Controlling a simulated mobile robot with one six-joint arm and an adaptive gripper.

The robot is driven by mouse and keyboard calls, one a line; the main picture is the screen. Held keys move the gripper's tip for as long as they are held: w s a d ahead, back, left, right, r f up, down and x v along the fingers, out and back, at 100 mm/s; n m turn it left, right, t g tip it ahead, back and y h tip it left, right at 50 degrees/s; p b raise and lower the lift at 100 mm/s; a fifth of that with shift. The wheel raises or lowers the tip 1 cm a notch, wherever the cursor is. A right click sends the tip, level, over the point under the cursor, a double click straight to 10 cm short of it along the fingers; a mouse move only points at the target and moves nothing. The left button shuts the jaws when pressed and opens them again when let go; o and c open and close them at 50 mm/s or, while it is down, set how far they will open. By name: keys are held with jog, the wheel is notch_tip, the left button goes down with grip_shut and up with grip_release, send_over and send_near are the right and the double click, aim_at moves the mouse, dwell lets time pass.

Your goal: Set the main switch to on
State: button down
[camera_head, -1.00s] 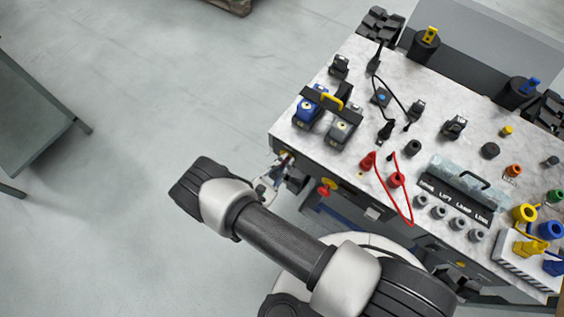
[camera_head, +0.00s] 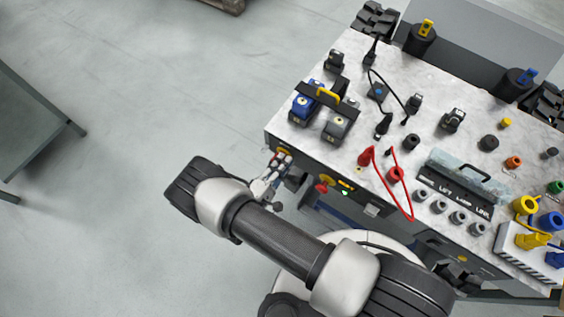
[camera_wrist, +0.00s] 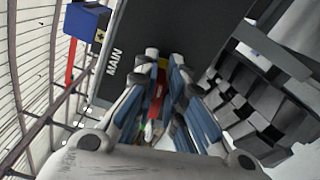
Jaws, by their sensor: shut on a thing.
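The main switch (camera_wrist: 160,80) shows red with yellow behind it in the wrist view, on a dark panel (camera_wrist: 128,30) marked MAIN. My gripper (camera_wrist: 164,62) has its fingers on both sides of the switch and is shut on it. The fingers hide much of the handle, so its exact angle is hard to tell. In the head view my gripper (camera_head: 281,160) is at the left end of the carrier's front side, below the top edge.
A red knob on yellow (camera_head: 322,187) sits right of my gripper, with a bright green light (camera_head: 344,192) beside it. The carrier's top (camera_head: 352,62) holds batteries, plugs, a red cable (camera_head: 404,207) and several sockets. Open floor lies to the left.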

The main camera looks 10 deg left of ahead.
jog(key=shift+f+m, duration=0.2)
jog(key=shift+m, duration=1)
jog(key=c, duration=1.7)
grip_release()
jog(key=v, duration=1.2)
